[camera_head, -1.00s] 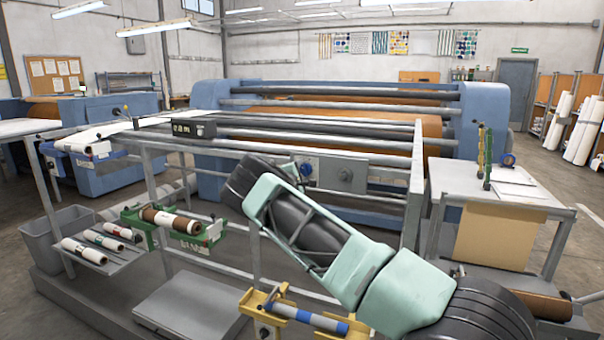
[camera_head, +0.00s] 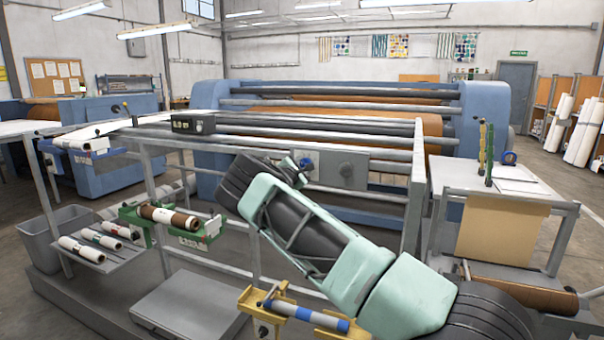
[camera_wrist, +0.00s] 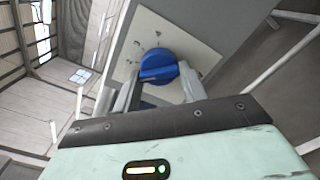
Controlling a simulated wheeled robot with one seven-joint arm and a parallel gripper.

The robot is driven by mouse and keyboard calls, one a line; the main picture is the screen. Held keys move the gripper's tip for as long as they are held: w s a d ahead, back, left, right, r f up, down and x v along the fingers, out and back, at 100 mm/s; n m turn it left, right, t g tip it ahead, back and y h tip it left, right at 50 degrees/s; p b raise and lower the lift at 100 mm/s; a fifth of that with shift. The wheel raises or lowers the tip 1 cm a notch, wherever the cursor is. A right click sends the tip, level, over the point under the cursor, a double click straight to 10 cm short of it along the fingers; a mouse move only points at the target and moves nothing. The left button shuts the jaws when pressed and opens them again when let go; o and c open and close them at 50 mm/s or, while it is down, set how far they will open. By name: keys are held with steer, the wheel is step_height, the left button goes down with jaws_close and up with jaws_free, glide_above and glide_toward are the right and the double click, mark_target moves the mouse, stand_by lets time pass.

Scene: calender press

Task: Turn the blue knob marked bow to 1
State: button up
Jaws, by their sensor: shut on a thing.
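The blue knob (camera_wrist: 158,66) sits on a pale plate (camera_wrist: 196,48) with dark marks around it, in the wrist view. The marks are too small to read. My gripper (camera_wrist: 158,86) is shut on the knob, with one finger on each side of it. In the head view a small part of the blue knob (camera_head: 308,160) shows on the front of the machine, beside my gripper (camera_head: 300,163). My arm hides much of the area below it.
A grey plate with a round boss (camera_head: 346,170) is right of the knob. Metal rails and an upright post (camera_head: 415,195) stand close to my arm. A yellow stand with a roll (camera_head: 305,314) is below it. A side table (camera_head: 465,180) stands at the right.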

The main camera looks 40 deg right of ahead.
steer(key=shift+f+n+b, duration=0.1)
steer(key=shift+n+b, duration=0.45)
steer(key=shift+n, duration=1.25)
steer(key=o, duration=1)
steer(key=shift+a, duration=0.1)
steer(key=b+v, duration=0.4)
steer(key=v, duration=1.3)
steer(key=shift+s+a, duration=0.1)
steer(key=shift+s, duration=0.1)
